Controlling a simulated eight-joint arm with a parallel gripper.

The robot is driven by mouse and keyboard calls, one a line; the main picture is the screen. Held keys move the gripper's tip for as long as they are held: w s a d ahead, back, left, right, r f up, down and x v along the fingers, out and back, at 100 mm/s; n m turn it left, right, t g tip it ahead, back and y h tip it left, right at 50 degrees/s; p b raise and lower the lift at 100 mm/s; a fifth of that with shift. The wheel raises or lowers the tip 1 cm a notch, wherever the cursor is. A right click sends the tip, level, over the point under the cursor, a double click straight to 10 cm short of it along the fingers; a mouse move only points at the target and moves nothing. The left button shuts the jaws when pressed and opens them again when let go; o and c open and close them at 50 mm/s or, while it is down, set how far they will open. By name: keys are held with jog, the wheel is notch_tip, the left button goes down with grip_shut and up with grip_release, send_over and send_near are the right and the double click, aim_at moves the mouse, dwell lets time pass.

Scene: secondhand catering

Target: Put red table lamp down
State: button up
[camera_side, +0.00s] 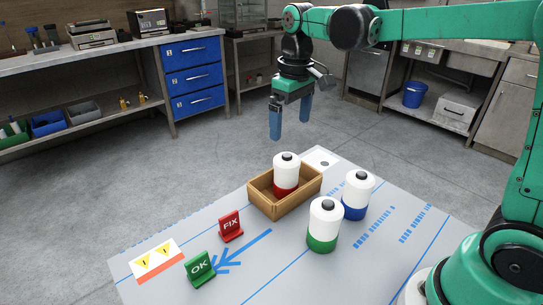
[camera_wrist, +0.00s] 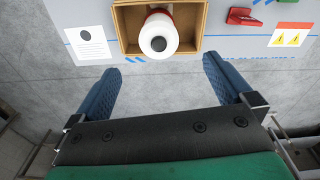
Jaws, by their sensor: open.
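The red table lamp (camera_side: 286,180), a white cylinder with a black top knob and a red base, stands upright inside a wooden box (camera_side: 270,204) on the table. My gripper (camera_side: 290,129) is open and empty, raised above and behind the box in the side view. In the wrist view the lamp (camera_wrist: 159,30) shows from above in the box (camera_wrist: 128,34). It lies beyond my spread blue fingertips (camera_wrist: 162,66), apart from them.
A green-based lamp (camera_side: 323,223) and a blue-based lamp (camera_side: 356,193) stand right of the box. A red FIX sign (camera_side: 230,226) and a green OK sign (camera_side: 200,269) stand to the left, near a warning label (camera_side: 158,261). The table front (camera_side: 300,280) is clear.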

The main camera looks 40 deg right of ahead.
jog(key=s+a+f+m+t, duration=0.1)
jog(key=s+a+f+t, duration=0.1)
jog(key=s+t, duration=0.4)
jog(key=shift+s+f+m+t, duration=0.3)
jog(key=shift+s+f, duration=0.2)
jog(key=shift+s, duration=1.25)
